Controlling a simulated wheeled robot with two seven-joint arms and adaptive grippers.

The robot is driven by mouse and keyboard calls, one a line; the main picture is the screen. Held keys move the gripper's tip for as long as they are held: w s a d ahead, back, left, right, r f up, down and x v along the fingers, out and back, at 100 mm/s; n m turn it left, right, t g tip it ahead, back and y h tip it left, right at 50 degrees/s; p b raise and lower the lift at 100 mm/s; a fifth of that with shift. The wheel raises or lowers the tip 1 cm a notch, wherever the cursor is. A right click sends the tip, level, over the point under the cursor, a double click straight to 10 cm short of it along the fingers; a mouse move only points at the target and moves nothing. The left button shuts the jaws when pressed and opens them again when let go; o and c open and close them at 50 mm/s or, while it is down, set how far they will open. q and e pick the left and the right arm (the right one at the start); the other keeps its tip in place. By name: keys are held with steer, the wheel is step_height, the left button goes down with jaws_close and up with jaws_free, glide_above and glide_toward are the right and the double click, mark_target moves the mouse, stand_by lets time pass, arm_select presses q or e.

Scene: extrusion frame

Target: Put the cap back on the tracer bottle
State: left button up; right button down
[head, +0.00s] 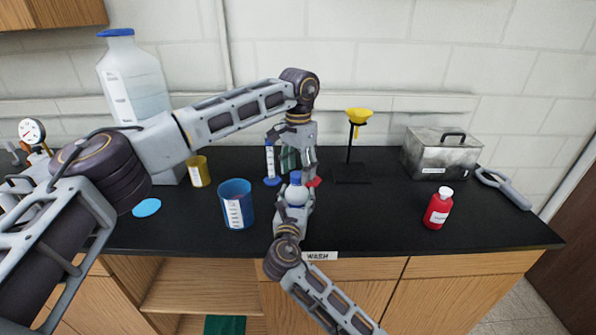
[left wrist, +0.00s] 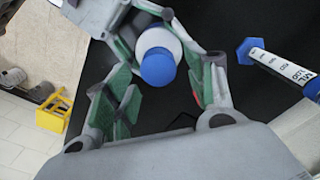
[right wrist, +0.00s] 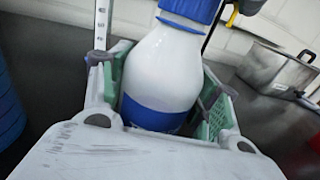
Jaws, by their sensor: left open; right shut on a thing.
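The white bottle (head: 297,195) is upright in my right gripper (head: 294,208), which is shut around its body. In the right wrist view, its blue label band (right wrist: 150,113) sits low between the green pads. A blue cap (right wrist: 190,8) is on the bottle's neck; its top is cut off there. The cap also shows in the left wrist view (left wrist: 158,68). My left gripper (head: 298,167) is open above it, pointing down, with its fingers apart and nothing held. I cannot tell whether the cap is fully tightened.
A blue cup (head: 236,205), a yellow cup (head: 199,171) and a blue disc (head: 147,207) are at left. A graduated cylinder (head: 270,160) and funnel stand (head: 351,180) are behind. A red bottle (head: 438,208) and metal box (head: 440,153) are right.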

arm_select(q)
steer(key=shift+r, duration=1.8)
steer(key=shift+f, duration=0.1)
steer(key=shift+c, duration=0.4)
